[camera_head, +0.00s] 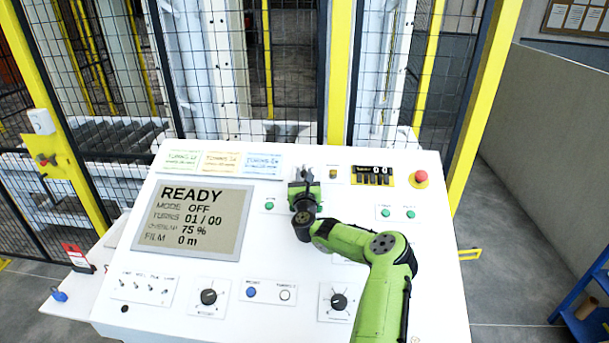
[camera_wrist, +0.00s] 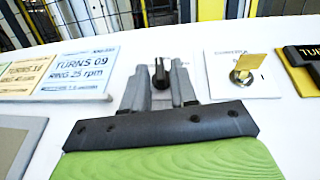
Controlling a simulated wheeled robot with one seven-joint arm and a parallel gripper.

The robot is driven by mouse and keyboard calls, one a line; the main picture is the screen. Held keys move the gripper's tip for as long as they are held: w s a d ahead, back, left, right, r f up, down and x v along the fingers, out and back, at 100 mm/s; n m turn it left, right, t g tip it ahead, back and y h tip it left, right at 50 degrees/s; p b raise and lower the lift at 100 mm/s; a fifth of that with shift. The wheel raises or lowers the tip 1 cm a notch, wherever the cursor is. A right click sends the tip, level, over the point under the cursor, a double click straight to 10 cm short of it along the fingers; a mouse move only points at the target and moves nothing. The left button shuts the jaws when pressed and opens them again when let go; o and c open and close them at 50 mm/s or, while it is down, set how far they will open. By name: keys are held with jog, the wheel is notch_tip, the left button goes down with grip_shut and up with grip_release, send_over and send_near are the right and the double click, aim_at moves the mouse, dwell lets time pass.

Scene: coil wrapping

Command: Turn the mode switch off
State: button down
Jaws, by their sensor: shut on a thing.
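My gripper (camera_head: 304,178) is over the upper middle of the white control panel (camera_head: 330,268), beside the coloured label cards. In the wrist view, my gripper (camera_wrist: 160,88) is shut on a small black switch knob (camera_wrist: 159,70), which shows upright between the grey fingers. I take this knob for the mode switch; its label is hidden by my gripper. The panel's screen (camera_head: 194,219) reads READY, MODE OFF, TURNS 01 / 00, 75 % and FILM 0 m.
A key switch with a yellow tag (camera_wrist: 250,66) is close to the right of my gripper. Black knobs and small buttons line the panel's front. Mesh fencing stands behind.

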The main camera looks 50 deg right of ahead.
jog(key=c, duration=1.2)
grip_release()
jog(key=b+v, duration=0.2)
jog(key=v, duration=0.3)
jog(key=b+v, duration=0.3)
jog(key=v, duration=0.2)
jog(key=b+v, duration=0.3)
jog(key=v, duration=0.1)
jog(key=shift+s+a+f, duration=0.25)
jog(key=shift+f, duration=0.15)
jog(key=shift+s+a+r+b, duration=0.15)
jog(key=shift+s+a+b, duration=0.15)
jog(key=shift+s+a, duration=0.1)
jog(key=shift+r, duration=0.1)
jog(key=shift+d, duration=0.1)
